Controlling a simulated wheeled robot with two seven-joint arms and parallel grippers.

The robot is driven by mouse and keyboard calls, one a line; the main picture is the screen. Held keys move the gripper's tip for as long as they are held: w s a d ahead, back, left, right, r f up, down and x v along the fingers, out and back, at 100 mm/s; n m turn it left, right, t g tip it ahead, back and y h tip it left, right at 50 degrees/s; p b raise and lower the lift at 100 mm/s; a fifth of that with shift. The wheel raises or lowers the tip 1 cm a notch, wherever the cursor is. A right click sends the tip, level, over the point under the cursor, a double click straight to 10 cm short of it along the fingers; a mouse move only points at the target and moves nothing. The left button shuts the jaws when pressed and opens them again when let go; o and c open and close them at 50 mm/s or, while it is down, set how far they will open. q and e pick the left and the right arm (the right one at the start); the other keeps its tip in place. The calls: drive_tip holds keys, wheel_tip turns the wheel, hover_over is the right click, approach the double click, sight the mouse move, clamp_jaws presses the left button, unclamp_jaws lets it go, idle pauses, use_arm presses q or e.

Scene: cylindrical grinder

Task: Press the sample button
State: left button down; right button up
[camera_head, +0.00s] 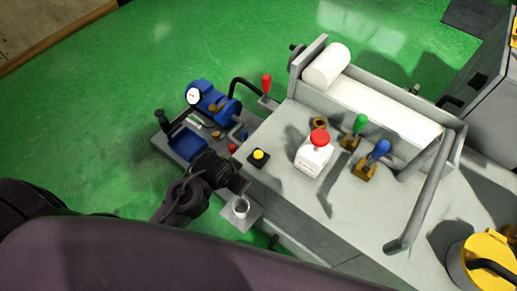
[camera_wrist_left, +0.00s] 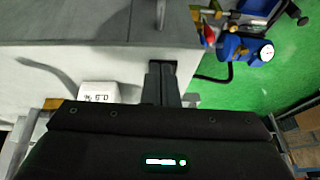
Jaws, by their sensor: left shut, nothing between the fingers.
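A yellow button on a black base (camera_head: 259,155) sits on the grey machine top. A red mushroom button (camera_head: 319,137) tops a white box (camera_head: 313,157) to its right. I read no label naming either the sample button. My left gripper (camera_head: 240,181) is shut and empty, at the machine's near-left edge, left of and below the yellow button in the picture. Its closed fingers (camera_wrist_left: 162,84) show in the left wrist view, beside a white box with dark digits (camera_wrist_left: 100,93). The yellow button is not visible there. My right gripper is not in view.
A metal cup (camera_head: 240,205) stands on a bracket just below the gripper. A blue pump with a gauge (camera_head: 212,101) and a red lever (camera_head: 266,84) are behind. Green (camera_head: 360,124) and blue (camera_head: 380,149) levers and a bent grey bar (camera_head: 420,197) are right.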

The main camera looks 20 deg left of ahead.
use_arm(q)
drive_tip(key=w+d+r+m+t+h+p, duration=0.1)
drive_tip(key=w+d+r+m+t+h, duration=0.15)
drive_tip(key=w+d+r+m, duration=0.45)
drive_tip(key=w+a+f+m+h, duration=0.3)
drive_tip(key=w+a+f+m, duration=0.1)
drive_tip(key=w+a+m, duration=0.1)
drive_tip(key=shift+w+a+m, duration=0.3)
drive_tip(key=shift+w+m, duration=0.6)
drive_tip(key=shift+f+g+h, duration=0.15)
drive_tip(key=shift+g+h, duration=0.1)
drive_tip(key=b, duration=0.7)
hover_over(255, 155)
wheel_tip(255, 155, down, 7)
drive_tip(key=shift+r, duration=0.1)
drive_tip(key=shift+f, duration=0.9)
drive_tip(key=shift+f+b, duration=0.15)
drive_tip(key=shift+b, duration=0.2)
